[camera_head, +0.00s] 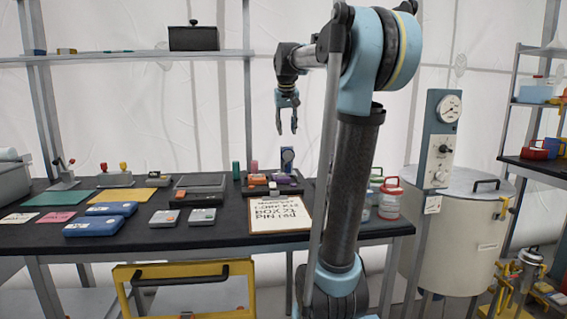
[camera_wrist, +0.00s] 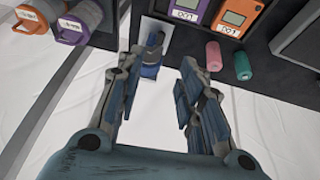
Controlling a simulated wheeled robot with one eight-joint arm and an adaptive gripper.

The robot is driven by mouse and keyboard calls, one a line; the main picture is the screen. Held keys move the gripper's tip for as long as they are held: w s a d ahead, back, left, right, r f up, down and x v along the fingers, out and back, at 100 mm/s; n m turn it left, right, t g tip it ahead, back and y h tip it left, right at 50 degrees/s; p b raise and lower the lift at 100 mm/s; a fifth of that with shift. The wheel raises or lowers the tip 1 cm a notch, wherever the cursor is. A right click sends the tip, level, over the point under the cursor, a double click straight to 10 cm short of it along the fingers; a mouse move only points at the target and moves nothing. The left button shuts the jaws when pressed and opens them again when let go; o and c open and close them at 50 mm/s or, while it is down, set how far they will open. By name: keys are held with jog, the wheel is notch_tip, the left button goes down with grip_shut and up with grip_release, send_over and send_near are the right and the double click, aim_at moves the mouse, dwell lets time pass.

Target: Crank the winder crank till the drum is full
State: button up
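A small blue upright device (camera_head: 288,158) with a dark round part stands at the back of the black table; it may be the winder. It also shows in the wrist view (camera_wrist: 151,70), on a pale base, partly behind a finger of my gripper. I cannot make out a crank handle or how full any drum is. My gripper (camera_head: 287,125) hangs in the air above the back of the table, fingers down. In the wrist view its fingers (camera_wrist: 168,90) are spread apart, with nothing between them. The blue device lies beyond the left finger there, apparently not held.
Pink (camera_wrist: 214,54) and teal (camera_wrist: 242,65) cylinders stand near the blue device. Orange (camera_wrist: 234,17) and purple (camera_wrist: 188,8) boxes lie close by. A framed sign (camera_head: 279,214) lies at the table's front. A large pale lidded vat (camera_head: 455,245) stands right of the table.

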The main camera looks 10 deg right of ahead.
aim_at(286, 164)
jog(key=x, duration=1.7)
jog(key=shift+a+f, duration=0.15)
jog(key=shift+a, duration=0.05)
grip_shut()
